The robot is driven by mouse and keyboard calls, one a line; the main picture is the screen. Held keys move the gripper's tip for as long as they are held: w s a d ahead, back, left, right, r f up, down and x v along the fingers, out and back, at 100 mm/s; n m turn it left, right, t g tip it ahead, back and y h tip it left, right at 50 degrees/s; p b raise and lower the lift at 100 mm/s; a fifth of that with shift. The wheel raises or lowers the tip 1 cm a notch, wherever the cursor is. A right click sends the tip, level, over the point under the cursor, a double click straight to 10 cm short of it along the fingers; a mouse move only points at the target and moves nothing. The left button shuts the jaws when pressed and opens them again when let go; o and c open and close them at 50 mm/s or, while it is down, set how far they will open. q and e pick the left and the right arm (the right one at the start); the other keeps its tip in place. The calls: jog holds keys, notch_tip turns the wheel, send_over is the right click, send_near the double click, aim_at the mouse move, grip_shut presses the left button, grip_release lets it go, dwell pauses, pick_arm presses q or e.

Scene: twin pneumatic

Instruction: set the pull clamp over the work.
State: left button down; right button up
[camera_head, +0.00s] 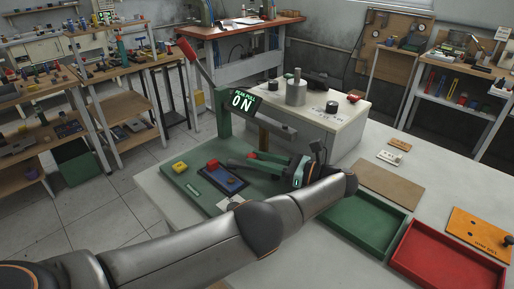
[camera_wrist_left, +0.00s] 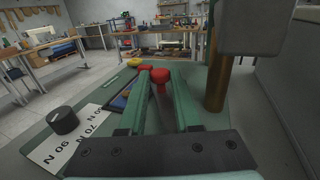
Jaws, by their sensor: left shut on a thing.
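My left gripper (camera_head: 244,161) reaches in low over the green bench plate (camera_head: 183,184); its two long green fingers also show in the wrist view (camera_wrist_left: 161,88). It is shut on a red knob (camera_wrist_left: 160,74) with a short red stem, between the fingertips; in the head view a bit of red (camera_head: 252,155) shows there. I cannot tell how much of the pull clamp this knob belongs to. My right gripper is not in view.
A green post (camera_head: 223,115) with a red-handled lever (camera_head: 187,48) and a "0 N" display (camera_head: 242,102) stands behind. A brown post (camera_wrist_left: 216,82) is close right of the fingers. A dial card (camera_wrist_left: 78,140) lies left. Green (camera_head: 357,222) and red (camera_head: 450,258) trays sit right.

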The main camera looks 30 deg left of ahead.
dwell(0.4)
pick_arm(q)
jog(key=c, duration=0.6)
grip_release()
